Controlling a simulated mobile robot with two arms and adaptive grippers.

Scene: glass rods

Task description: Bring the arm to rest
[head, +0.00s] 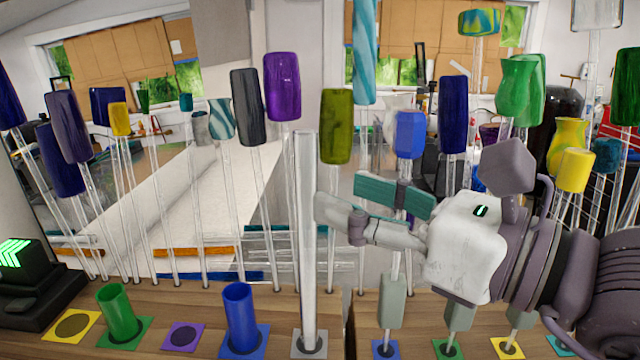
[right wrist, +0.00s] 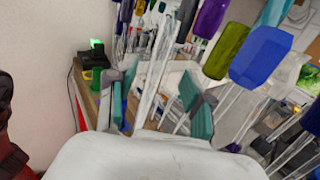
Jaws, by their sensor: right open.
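My right gripper (head: 338,198) comes in from the right in the head view, above the wooden table. Its teal-padded fingers stand apart, and no thing is clearly held between them. In the right wrist view the two fingers (right wrist: 157,102) are also spread, with clear rods showing between and behind them. A tall clear glass tube (head: 306,240) stands upright on a grey square, just left of the fingertips in the head view. Whether they touch it I cannot tell. My left gripper does not show.
A green cup (head: 119,315) and a blue cup (head: 240,315) stand on coloured squares. Several clear rods with coloured heads, such as the olive one (head: 337,126) and the blue one (head: 409,134), rise behind and around the gripper. A black device (head: 30,285) with a green light sits at left.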

